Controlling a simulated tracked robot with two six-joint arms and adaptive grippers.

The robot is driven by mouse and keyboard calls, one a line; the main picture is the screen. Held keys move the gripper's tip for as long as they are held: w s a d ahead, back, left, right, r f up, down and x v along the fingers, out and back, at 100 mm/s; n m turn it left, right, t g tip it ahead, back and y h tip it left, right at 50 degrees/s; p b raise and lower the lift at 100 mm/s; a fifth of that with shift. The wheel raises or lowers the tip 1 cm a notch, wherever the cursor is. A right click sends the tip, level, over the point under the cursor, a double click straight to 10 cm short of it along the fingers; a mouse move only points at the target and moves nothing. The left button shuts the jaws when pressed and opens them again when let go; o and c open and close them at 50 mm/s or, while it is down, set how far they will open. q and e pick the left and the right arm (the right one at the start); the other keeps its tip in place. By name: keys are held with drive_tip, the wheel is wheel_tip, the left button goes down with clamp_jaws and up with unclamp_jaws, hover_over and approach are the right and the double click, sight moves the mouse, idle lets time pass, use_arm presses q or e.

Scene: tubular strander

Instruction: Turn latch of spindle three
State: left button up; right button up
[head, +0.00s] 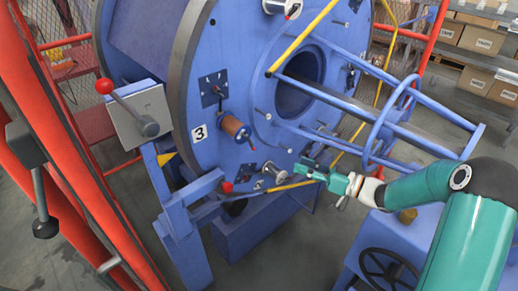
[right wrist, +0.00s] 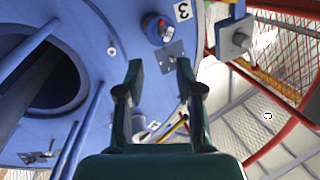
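The "3" label (head: 199,133) marks spindle three on the front of the big blue disc (head: 200,165). Its copper-coloured spool (head: 236,128) sticks out beside the label, with a small dark and red tip at its end. A dark plate with markings (head: 213,88) lies above it. The right wrist view shows the label (right wrist: 183,11), the spool (right wrist: 157,28) and the plate (right wrist: 173,55). I cannot tell which small part is the latch. My right gripper (head: 302,172) is right of and below spindle three, apart from it. Its fingers (right wrist: 160,64) are open and empty. My left gripper is out of view.
A blue tubular frame (head: 375,125) juts from the disc above my right gripper. A yellow rod (head: 300,38) slants across the disc. A red-knobbed lever box (head: 143,120) stands left of the disc. A metal spool (head: 275,172) is close to my right gripper.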

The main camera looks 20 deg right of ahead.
sight(250, 142)
drive_tip(key=p+x, duration=0.3)
drive_tip(key=x, duration=1.3)
drive_tip(key=shift+w+a+f, duration=0.1)
drive_tip(key=shift+w, duration=0.05)
clamp_jaws()
